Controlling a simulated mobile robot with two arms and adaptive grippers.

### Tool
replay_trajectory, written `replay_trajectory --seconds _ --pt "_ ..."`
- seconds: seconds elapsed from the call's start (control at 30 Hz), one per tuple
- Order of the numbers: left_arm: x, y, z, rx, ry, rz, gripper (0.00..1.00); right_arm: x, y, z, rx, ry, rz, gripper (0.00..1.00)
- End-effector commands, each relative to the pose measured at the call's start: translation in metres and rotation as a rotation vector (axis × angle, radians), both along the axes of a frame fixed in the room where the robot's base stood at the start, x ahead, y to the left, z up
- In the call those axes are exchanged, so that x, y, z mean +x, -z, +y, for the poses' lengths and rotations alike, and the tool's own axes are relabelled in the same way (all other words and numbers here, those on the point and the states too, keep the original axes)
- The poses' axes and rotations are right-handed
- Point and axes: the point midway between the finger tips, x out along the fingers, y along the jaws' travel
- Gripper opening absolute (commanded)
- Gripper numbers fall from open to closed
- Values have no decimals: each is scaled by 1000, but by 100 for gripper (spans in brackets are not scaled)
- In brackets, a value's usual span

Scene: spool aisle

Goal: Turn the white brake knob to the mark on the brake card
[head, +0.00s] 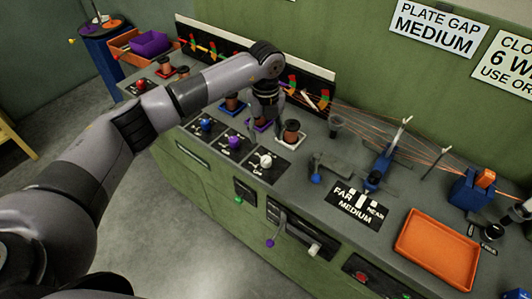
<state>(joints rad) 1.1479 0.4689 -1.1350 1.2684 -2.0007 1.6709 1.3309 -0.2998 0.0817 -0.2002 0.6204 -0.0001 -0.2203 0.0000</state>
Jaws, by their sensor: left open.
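The white knob (265,160) sits on a black plate with small white marks on the grey counter, the right one in a row with a blue knob and a purple knob. Its pointer direction is too small to read. My left gripper (264,123) points down with its fingers apart, behind and above the white knob and not touching it. A spool on a purple tray is partly hidden behind it. I cannot tell which card is the brake card.
A brown spool (291,133) on a white tray stands close to the right of my left gripper. Fan-coloured gauges (323,98) line the back board. Thin wires run right past a blue clamp (382,165). An orange tray (438,249) lies at the right.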

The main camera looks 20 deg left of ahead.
Motion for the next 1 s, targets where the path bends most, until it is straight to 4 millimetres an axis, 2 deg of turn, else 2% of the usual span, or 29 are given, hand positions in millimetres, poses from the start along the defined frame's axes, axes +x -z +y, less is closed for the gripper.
replay_trajectory --seconds 0.03,0.3,0.5,0.7,0.93,1.0 --pt "-1 9 0 1 -1 4 50 0 -7 0 0 0 0 40" --pt "-1 67 -1 -1 1 3 50 0 -20 0 0 0 0 40" --pt "0 97 -1 -2 1 1 50 0 -24 0 1 0 0 40" --pt "0 107 -1 -2 3 -1 50 0 -25 2 2 1 0 40" --pt "0 108 -1 -2 3 -1 50 0 -25 3 3 2 1 40" --pt "0 108 -1 -2 3 -1 46 0 -25 3 3 2 1 40"
